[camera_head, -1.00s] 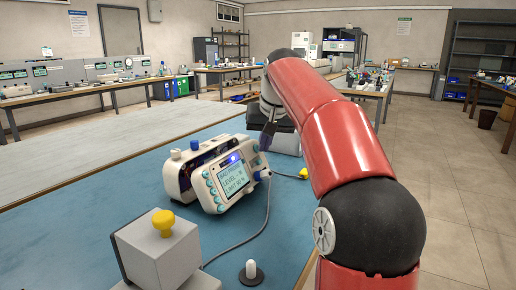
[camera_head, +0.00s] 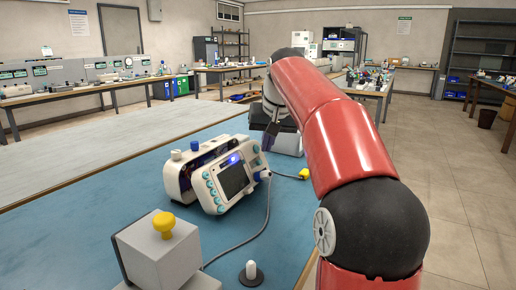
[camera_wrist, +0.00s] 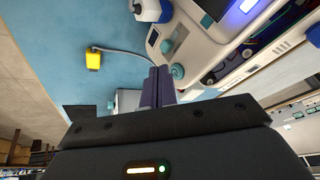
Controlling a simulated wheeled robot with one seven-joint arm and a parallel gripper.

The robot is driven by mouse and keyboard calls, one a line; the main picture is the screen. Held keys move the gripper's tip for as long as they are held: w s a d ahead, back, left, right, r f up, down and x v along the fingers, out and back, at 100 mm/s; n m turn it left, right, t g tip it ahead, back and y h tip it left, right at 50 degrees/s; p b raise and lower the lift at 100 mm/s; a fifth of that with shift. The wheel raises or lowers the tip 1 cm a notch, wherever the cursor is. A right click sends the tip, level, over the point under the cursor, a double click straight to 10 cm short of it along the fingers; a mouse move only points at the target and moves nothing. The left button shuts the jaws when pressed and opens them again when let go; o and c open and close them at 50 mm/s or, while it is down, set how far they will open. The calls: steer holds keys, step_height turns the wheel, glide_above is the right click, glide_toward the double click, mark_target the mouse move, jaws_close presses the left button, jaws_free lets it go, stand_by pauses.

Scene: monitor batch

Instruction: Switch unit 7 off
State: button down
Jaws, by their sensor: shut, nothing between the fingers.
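A white monitor unit (camera_head: 232,180) stands tilted on the blue mat, with a dark, blank screen (camera_head: 234,181) and a lit blue-violet strip on top. Teal buttons line its sides. I cannot read a unit number on it. It also shows in the wrist view (camera_wrist: 197,50), with its lit strip and dark screen corner at the top. My gripper (camera_head: 268,140) is at the unit's right upper side. In the wrist view my gripper's closed fingers (camera_wrist: 157,80) are beside a teal button (camera_wrist: 177,71); I cannot tell whether they touch it. The fingers hold nothing.
A second white device (camera_head: 178,178) stands just behind the unit. A grey box with a yellow knob (camera_head: 163,224) is in front left. A grey cable (camera_head: 267,213) runs from the unit. A yellow block (camera_head: 304,173) lies on the blue mat (camera_head: 100,190), which is clear at left.

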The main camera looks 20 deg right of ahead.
steer(key=shift+s+d+r, duration=0.1)
steer(key=s+d+r, duration=0.2)
steer(key=s, duration=0.1)
steer(key=shift+s+d+p, duration=0.25)
steer(key=shift+d+p, duration=0.05)
steer(key=shift+d, duration=0.05)
stand_by(0.3)
stand_by(0.7)
